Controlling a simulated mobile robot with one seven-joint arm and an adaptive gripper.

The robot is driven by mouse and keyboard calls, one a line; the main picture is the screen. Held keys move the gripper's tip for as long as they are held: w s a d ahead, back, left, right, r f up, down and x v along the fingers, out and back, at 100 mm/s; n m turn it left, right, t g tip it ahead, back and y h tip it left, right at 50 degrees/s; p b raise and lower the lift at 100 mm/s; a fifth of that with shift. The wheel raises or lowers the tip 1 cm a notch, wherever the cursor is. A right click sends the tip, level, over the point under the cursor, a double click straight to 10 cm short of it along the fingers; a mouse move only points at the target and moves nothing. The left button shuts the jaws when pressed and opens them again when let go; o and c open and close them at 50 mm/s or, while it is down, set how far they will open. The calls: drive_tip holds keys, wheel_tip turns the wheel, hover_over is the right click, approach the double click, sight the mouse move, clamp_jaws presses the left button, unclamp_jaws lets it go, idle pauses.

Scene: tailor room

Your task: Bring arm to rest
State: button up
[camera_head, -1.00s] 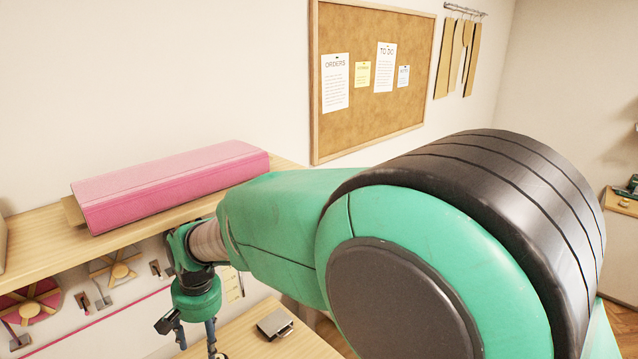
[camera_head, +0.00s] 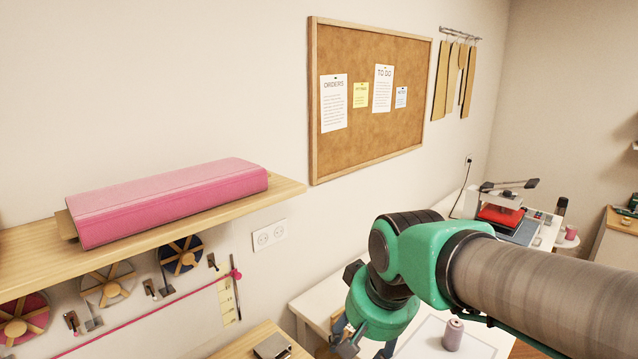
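My green arm reaches in from the right edge, with a grey ribbed link and a green wrist with dark joints. My gripper (camera_head: 362,342) hangs below the wrist at the bottom centre, over or in front of the white table. Its fingers run toward the lower picture edge and their tips are not clearly visible, so I cannot tell whether it is open or shut. I see nothing held in it.
A shelf (camera_head: 285,191) with a pink fabric roll (camera_head: 165,197) is on the left wall. A mauve thread spool (camera_head: 453,335) stands on the white table (camera_head: 312,302), right of the gripper. A red-topped press (camera_head: 500,210) stands farther back. A small metal object (camera_head: 272,346) lies lower left.

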drive_tip(key=s+d+f+m+t+h+b, duration=0.1)
drive_tip(key=s+d+f, duration=0.1)
drive_tip(key=s+d, duration=1.1)
drive_tip(key=shift+d+t+b, duration=0.3)
drive_tip(key=shift+d+t, duration=0.05)
drive_tip(key=shift+t, duration=0.05)
